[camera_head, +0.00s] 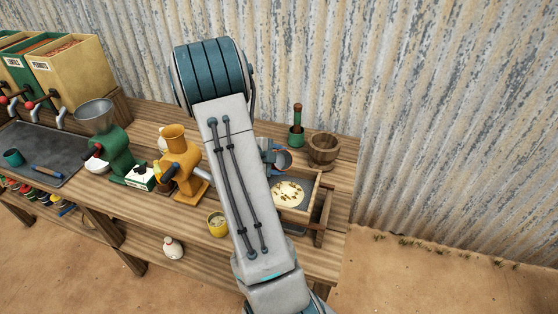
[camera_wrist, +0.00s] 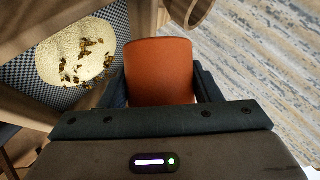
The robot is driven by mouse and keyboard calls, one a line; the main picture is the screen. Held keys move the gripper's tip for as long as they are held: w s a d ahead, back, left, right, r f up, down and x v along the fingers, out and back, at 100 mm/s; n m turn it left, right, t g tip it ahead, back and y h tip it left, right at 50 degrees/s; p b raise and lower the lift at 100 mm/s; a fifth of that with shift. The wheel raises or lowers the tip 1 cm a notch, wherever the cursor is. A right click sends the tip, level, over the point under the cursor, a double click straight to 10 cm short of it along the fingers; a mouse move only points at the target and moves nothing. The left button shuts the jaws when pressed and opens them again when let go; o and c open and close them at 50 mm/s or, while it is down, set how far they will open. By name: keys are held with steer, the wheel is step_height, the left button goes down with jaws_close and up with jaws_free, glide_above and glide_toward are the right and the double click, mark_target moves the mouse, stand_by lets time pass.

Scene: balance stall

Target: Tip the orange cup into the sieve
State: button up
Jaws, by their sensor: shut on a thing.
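My gripper (camera_head: 279,158) is shut on the orange cup (camera_head: 284,161), mostly hidden behind my arm in the head view. In the wrist view the orange cup (camera_wrist: 160,72) sits between my two fingers (camera_wrist: 162,88). Its inside is not clear, and I cannot tell how far it is tilted. The sieve (camera_head: 313,194) is a wooden-framed box just below and in front of the cup in the head view. Its checked mesh (camera_wrist: 25,72) shows at the left of the wrist view. A pale round heap (camera_wrist: 75,50) with brown flakes lies on the mesh.
A yellow grinder (camera_head: 180,160) and a yellow cup (camera_head: 217,224) stand left of my arm. The corrugated wall (camera_head: 430,110) rises behind the bench.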

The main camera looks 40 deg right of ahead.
steer(key=n+g+y, duration=0.1)
steer(key=n+g, duration=0.1)
steer(key=g, duration=0.1)
steer(key=shift+w+r+n+g+y, duration=0.15)
steer(key=shift+r+n+g, duration=0.2)
steer(key=shift+n+g, duration=0.45)
steer(key=shift+r+n+g+y, duration=0.15)
steer(key=shift+r+n+g, duration=0.15)
steer(key=shift+n+g, duration=0.45)
